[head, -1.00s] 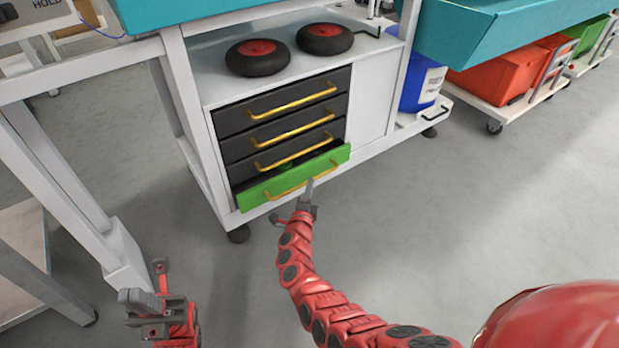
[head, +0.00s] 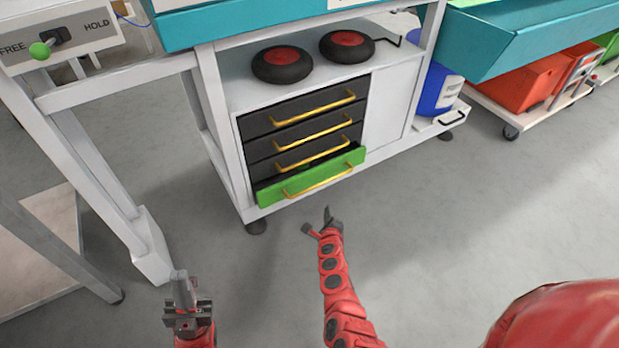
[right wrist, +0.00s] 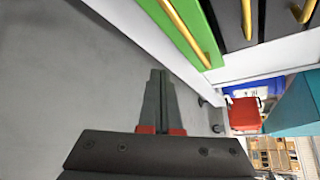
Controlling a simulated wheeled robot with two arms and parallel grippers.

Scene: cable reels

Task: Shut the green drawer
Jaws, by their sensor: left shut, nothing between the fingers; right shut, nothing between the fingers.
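The green drawer (head: 330,173) is the lowest in the cabinet under the bench and has a yellow bar handle (head: 318,183). Its front stands a little out from the dark drawers above, with a dark gap along its top. My right gripper (head: 327,212) is shut and empty, in front of and below the drawer, apart from it. In the right wrist view its shut fingers (right wrist: 157,74) point ahead over the floor, with the green front (right wrist: 178,45) above them. My left gripper (head: 180,276) is shut and empty at the lower left, well away from the drawer.
Dark drawers (head: 262,149) with yellow handles sit flush above. Two black reels (head: 283,65) rest on the cabinet top. White bench legs (head: 150,250) stand at the left. A blue container (head: 437,90) is right of the cabinet. The floor in front is clear.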

